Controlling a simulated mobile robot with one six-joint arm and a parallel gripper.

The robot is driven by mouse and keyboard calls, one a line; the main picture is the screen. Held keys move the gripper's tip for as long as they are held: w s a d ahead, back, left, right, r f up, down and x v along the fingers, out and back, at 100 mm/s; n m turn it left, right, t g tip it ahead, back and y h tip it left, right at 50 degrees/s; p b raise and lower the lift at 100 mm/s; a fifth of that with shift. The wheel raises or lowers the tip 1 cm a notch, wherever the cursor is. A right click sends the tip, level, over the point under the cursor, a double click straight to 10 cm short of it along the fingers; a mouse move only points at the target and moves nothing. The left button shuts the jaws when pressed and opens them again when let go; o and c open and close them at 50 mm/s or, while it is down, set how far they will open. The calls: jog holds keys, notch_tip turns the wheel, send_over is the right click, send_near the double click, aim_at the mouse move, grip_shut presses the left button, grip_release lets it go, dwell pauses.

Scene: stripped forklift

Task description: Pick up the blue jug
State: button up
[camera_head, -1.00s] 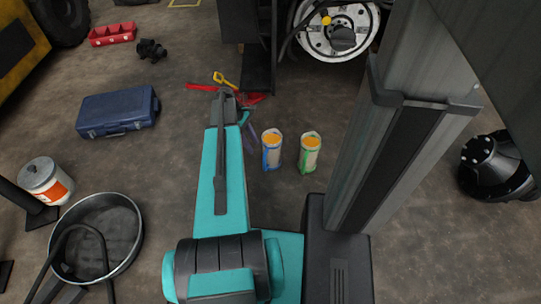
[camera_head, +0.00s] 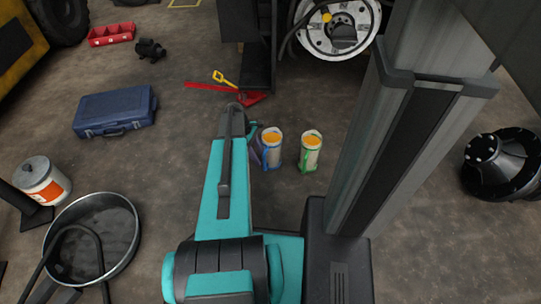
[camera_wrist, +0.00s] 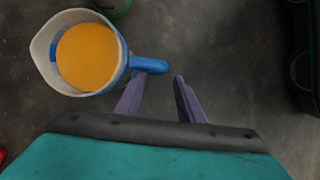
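The blue jug (camera_head: 271,149) stands upright on the floor, a pale jug with blue trim and orange contents. In the wrist view the jug (camera_wrist: 88,55) is at the upper left, its blue handle pointing right. My gripper (camera_wrist: 163,85) is open, its two purple fingers apart. The handle's end lies at the tip of the left finger, near the gap between the fingers; I cannot tell whether they touch. In the head view my gripper (camera_head: 257,145) is just left of the jug and partly hidden by my arm.
A similar jug with green trim (camera_head: 310,152) stands close to the right of the blue one; its edge shows in the wrist view (camera_wrist: 113,6). A red tool with a yellow handle (camera_head: 224,80) lies behind. A blue case (camera_head: 115,110) lies left. Floor between is clear.

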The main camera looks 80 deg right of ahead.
jog(key=shift+f, duration=0.1)
jog(key=shift+b+x, duration=1.7)
jog(key=shift+x, duration=0.8)
jog(key=shift+c, duration=0.5)
grip_shut()
